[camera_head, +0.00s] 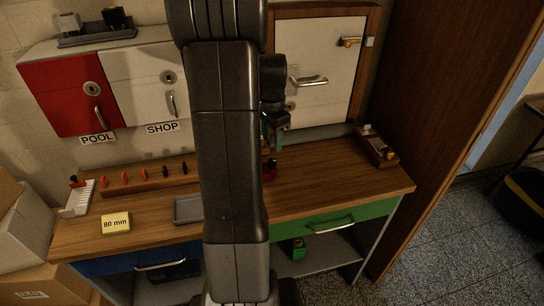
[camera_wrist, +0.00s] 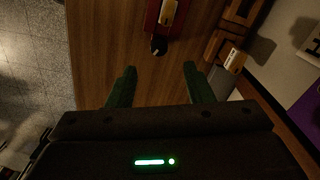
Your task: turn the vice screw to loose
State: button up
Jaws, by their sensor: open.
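The red vice (camera_wrist: 153,18) shows at the top of the wrist view, with a brass-coloured piece (camera_wrist: 168,12) on it. Its dark screw knob (camera_wrist: 158,45), with a pale mark, points toward my gripper (camera_wrist: 160,70). My gripper is open and empty, with its two green fingers spread. The knob lies just beyond the fingertips, roughly midway between them, and looks apart from them. In the head view my gripper (camera_head: 276,138) hangs above the bench, and a small part of the vice (camera_head: 270,170) shows beside my arm, which hides the rest.
The wooden bench top (camera_head: 330,190) is clear to the right of the vice. A wooden box (camera_head: 376,148) stands at its back right. A grey tray (camera_head: 188,209), a yellow 80 mm block (camera_head: 116,223) and a wooden rack (camera_head: 150,178) lie to the left. A cabinet door (camera_head: 315,65) stands behind.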

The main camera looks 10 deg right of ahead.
aim_at(272, 160)
notch_tip(272, 160, down, 8)
jog(key=shift+s+p, duration=0.1)
jog(key=shift+p, duration=0.2)
jog(key=shift+c, duration=0.2)
jog(key=c, duration=1)
